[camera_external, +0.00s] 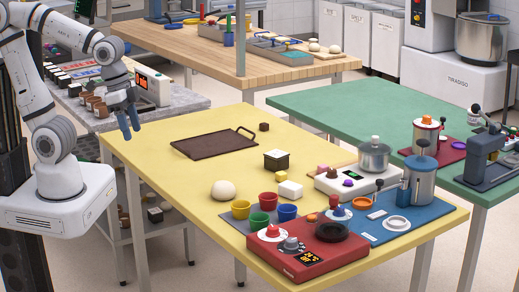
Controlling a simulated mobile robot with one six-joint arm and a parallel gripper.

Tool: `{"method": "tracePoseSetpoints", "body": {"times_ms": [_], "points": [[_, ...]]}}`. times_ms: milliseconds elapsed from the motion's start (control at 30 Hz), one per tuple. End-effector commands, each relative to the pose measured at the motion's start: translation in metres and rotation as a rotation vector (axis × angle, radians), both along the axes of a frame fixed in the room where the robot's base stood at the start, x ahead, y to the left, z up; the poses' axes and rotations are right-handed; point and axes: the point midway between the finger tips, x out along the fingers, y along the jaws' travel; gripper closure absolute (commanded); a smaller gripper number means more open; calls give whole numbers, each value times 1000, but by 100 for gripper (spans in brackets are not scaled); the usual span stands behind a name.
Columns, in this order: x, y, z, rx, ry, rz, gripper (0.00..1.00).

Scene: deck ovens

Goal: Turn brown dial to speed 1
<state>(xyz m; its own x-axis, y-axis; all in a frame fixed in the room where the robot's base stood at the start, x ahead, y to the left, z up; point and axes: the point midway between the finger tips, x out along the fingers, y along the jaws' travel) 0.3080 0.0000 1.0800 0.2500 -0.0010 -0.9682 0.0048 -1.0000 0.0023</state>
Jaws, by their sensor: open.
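A white appliance (326,186) with a steel pot (374,158) at its back stands on the right half of the yellow table. Small coloured knobs sit on its top, among them a purple one (347,183) and a dark brownish one (332,173), which I take as the brown dial. Its markings and setting are too small to read. My gripper (130,124) has blue fingertips, is open and empty, and hangs in the air near the yellow table's far left corner, well away from the appliance.
A red unit (285,262) with knobs and a dark ring is at the front. Coloured cups (264,199), a dough ball (223,190) and a brown tray (205,146) share the yellow table (170,195). A blue board (425,222) with a blue-grey machine lies right of the appliance.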

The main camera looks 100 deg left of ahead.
Motion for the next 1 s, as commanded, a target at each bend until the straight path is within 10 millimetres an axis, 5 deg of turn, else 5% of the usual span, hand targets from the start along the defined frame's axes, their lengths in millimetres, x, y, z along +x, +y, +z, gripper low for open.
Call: {"method": "tracePoseSetpoints", "body": {"times_ms": [167,533,767,1000], "points": [[55,11,19,1,-9,41,49],[230,72,32,9,-55,167,49],[328,127,3,15,-81,245,49],[412,194,-52,21,-110,324,49]]}}
